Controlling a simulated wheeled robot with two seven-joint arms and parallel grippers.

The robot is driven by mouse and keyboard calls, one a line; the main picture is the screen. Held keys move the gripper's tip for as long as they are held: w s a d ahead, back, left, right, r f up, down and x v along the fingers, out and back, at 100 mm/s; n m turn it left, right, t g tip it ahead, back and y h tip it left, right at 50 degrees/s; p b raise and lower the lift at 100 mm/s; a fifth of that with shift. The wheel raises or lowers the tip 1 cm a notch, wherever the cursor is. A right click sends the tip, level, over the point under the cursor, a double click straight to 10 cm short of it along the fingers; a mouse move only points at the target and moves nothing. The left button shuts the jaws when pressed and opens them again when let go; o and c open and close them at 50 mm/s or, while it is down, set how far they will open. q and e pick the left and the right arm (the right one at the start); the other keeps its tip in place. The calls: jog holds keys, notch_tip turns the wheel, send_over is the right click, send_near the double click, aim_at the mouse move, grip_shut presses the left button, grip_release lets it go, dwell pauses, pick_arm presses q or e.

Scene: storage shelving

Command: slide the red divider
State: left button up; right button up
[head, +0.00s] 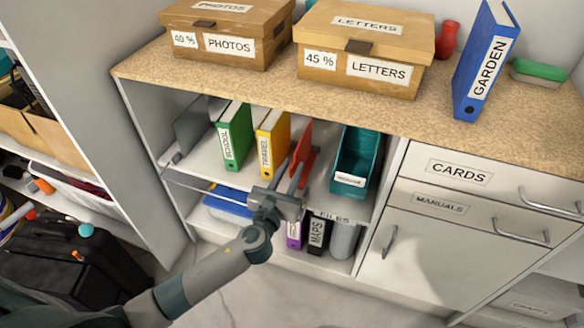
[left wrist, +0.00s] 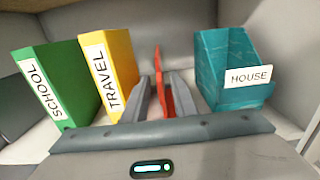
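The red divider (head: 304,145) stands upright on the upper open shelf, between the yellow TRAVEL binder (head: 272,142) and the teal HOUSE box (head: 357,160). My left gripper (head: 288,176) reaches in at the front of this shelf, at the divider. In the left wrist view the red divider (left wrist: 160,72) stands between the two fingers (left wrist: 162,92). The right finger is close against it, and a narrow gap shows at the left finger. The fingers are apart; I see no firm grip. The divider's lower part is partly hidden by the fingers. My right gripper is not in view.
A green SCHOOL binder (head: 234,135) stands left of TRAVEL. The wooden top (head: 285,95) overhangs the shelf and carries PHOTOS and LETTERS boxes and a blue GARDEN binder (head: 485,62). Drawers (head: 458,172) are at right. Some shelf room shows between the divider and the teal box.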

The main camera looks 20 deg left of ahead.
pick_arm(q)
jog(key=shift+w, duration=0.45)
grip_shut()
dwell(0.3)
dwell(0.9)
